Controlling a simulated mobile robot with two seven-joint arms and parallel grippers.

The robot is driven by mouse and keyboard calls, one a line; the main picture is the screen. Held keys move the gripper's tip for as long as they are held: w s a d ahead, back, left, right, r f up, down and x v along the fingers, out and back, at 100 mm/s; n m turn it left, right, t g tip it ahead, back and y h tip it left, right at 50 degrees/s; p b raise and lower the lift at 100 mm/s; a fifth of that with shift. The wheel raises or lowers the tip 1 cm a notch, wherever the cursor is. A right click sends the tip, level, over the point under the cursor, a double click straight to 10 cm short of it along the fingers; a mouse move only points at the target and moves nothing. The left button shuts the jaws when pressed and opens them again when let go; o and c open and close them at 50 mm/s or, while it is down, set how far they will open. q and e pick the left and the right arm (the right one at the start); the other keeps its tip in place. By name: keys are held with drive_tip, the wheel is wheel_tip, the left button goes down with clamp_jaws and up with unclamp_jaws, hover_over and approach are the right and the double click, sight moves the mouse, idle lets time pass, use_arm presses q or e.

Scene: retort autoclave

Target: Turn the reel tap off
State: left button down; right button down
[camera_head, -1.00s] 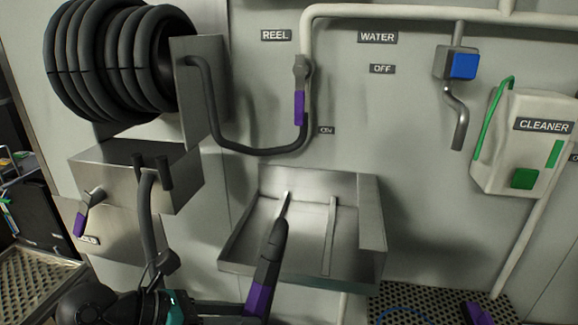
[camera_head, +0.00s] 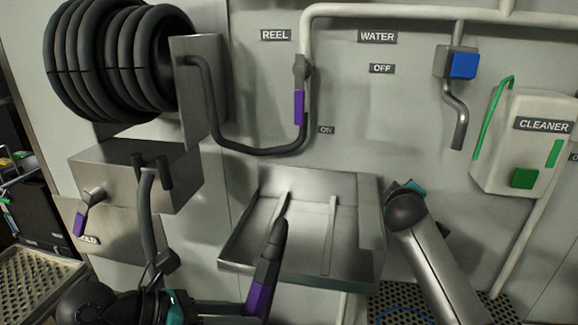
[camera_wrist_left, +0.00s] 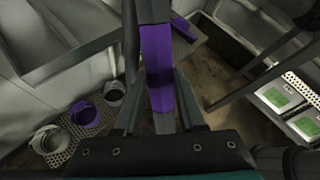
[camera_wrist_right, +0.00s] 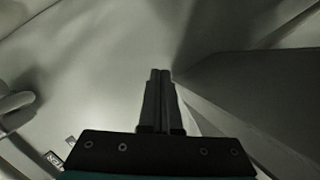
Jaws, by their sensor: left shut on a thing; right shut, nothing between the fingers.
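The reel tap (camera_head: 299,106) is on the back wall under the REEL sign. Its purple lever hangs straight down, level with the ON label (camera_head: 326,130) and below the OFF label (camera_head: 382,69). My left gripper (camera_wrist_left: 160,95) is shut on a purple-handled black wand (camera_head: 262,285), held in front of the metal tray at lower middle. My right gripper is shut and empty in the right wrist view (camera_wrist_right: 160,75), near a pale surface. In the head view my right wrist stands right of the tray, apart from the tap; its fingers are hidden there.
A steel tray (camera_head: 232,258) juts from the wall below the tap. A black hose (camera_head: 255,150) loops from the reel (camera_head: 120,55) to the tap. A blue water valve (camera_head: 463,66) and a cleaner container (camera_head: 520,150) are at right.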

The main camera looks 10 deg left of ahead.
sight(300, 91)
drive_tip(key=s+a+r+n+t+y, duration=0.1)
drive_tip(key=s+a+r+n+y, duration=0.25)
drive_tip(key=a+r, duration=0.4)
drive_tip(key=s+a+r+n+t+y, duration=0.15)
drive_tip(key=a+r+n, duration=0.3)
drive_tip(key=a, duration=0.65)
drive_tip(key=s+a+r+n+t+y, duration=0.1)
drive_tip(key=s+a+r+n+y, duration=0.3)
drive_tip(key=a, duration=0.6)
drive_tip(key=w+d, duration=0.1)
drive_tip(key=w, duration=0.9)
drive_tip(key=shift+w+r, duration=0.3)
drive_tip(key=shift+g, duration=0.25)
drive_tip(key=shift+d+n, duration=0.1)
drive_tip(key=shift+n, duration=0.2)
drive_tip(key=shift+d+n, duration=0.2)
drive_tip(key=shift+n, duration=0.1)
